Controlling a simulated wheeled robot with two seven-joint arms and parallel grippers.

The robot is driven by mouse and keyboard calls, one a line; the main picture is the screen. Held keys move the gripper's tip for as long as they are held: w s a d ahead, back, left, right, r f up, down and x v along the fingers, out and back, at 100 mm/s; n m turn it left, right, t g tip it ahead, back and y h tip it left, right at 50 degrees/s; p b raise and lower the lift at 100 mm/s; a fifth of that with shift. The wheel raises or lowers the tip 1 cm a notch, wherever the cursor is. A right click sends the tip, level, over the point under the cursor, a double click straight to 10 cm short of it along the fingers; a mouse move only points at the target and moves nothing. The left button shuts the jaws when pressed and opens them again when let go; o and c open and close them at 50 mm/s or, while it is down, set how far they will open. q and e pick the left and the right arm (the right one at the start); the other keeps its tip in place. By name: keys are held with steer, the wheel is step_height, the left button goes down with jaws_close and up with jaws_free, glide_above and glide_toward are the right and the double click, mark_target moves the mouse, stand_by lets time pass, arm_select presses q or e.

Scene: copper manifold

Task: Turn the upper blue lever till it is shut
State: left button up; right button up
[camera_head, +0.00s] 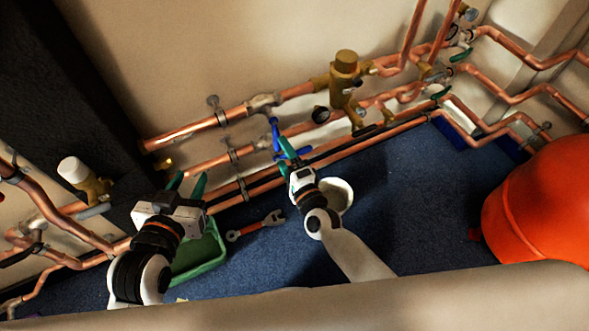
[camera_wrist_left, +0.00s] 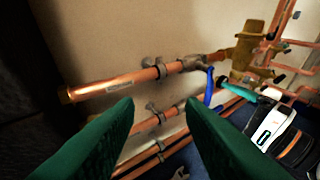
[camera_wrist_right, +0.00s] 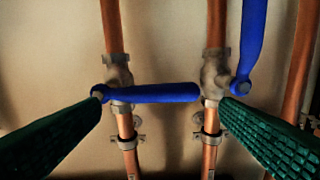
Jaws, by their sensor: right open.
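The upper blue lever (camera_head: 275,134) hangs from the valve on the upper copper pipe, crosswise to that pipe. In the right wrist view the upper blue lever (camera_wrist_right: 150,93) lies square across its pipe, between the fingertips. The lower blue lever (camera_head: 296,152) points along its own pipe; the right wrist view shows this lever (camera_wrist_right: 250,45) at right. My right gripper (camera_head: 284,157) is open close to both levers, with no clear grip on either. My left gripper (camera_head: 187,184) is open and empty, left of the levers; its fingers (camera_wrist_left: 160,112) stand apart in the left wrist view.
A brass valve body (camera_head: 345,75) stands right of the levers. A green tray (camera_head: 205,252), a red wrench (camera_head: 257,225) and a pale bowl (camera_head: 341,190) are on the blue floor. A big orange vessel (camera_head: 545,205) fills the right side. Floor between bowl and vessel is clear.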

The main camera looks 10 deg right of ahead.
arm_select(q)
steer(key=s+f+g, duration=0.1)
steer(key=f, duration=0.1)
steer(key=s+a+f+g+y, duration=0.1)
steer(key=g, duration=0.1)
steer(key=shift+s+a+f+p, duration=0.2)
steer(key=shift+s+f+p, duration=0.15)
steer(key=shift+s+p, duration=0.05)
arm_select(e)
steer(key=v, duration=0.6)
steer(key=shift+s, duration=0.1)
